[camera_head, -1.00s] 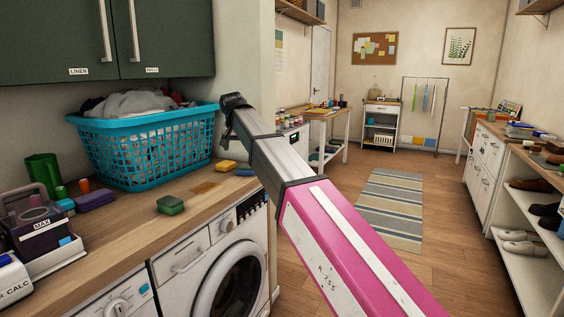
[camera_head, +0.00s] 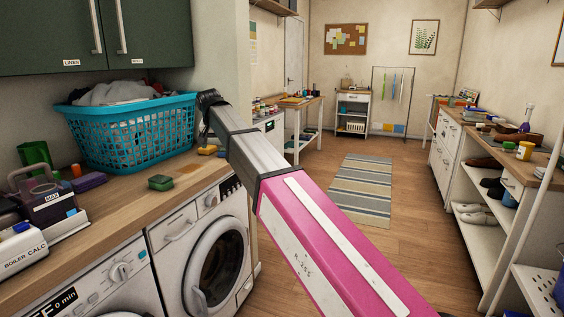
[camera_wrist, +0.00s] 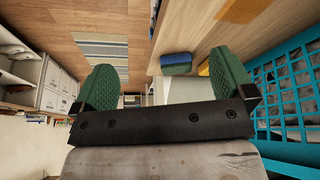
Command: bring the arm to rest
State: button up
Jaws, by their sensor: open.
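My gripper (camera_wrist: 162,62) shows in the wrist view with its two green ribbed fingers spread wide and nothing between them. In the head view my pink and grey arm reaches up and left from the bottom, and its dark end sits by the right side of the turquoise laundry basket (camera_head: 130,132). The fingers cannot be made out there. In the wrist view the basket (camera_wrist: 292,105) is close on the right of the gripper. A blue and green sponge (camera_wrist: 176,64) lies on the counter beyond the fingers.
The wooden counter (camera_head: 125,215) over the washing machines (camera_head: 215,262) holds sponges, a purple caddy (camera_head: 48,205) and a boiler calc box (camera_head: 20,250). Dark green cupboards (camera_head: 80,40) hang above. Clear floor with a striped rug (camera_head: 360,185) lies ahead. Shelving with shoes (camera_head: 475,215) stands right.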

jog(key=s+d+f+g, duration=0.1)
jog(key=s+d+f, duration=0.1)
jog(key=d+f, duration=1.05)
jog(key=s+d+f+g, duration=0.1)
jog(key=s+d+f, duration=0.1)
jog(key=d+f, duration=1.1)
jog(key=s+d+f+g, duration=0.2)
jog(key=s+d+f, duration=1.4)
jog(key=f, duration=0.3)
jog(key=shift+d, duration=0.5)
jog(key=shift+s, duration=0.1)
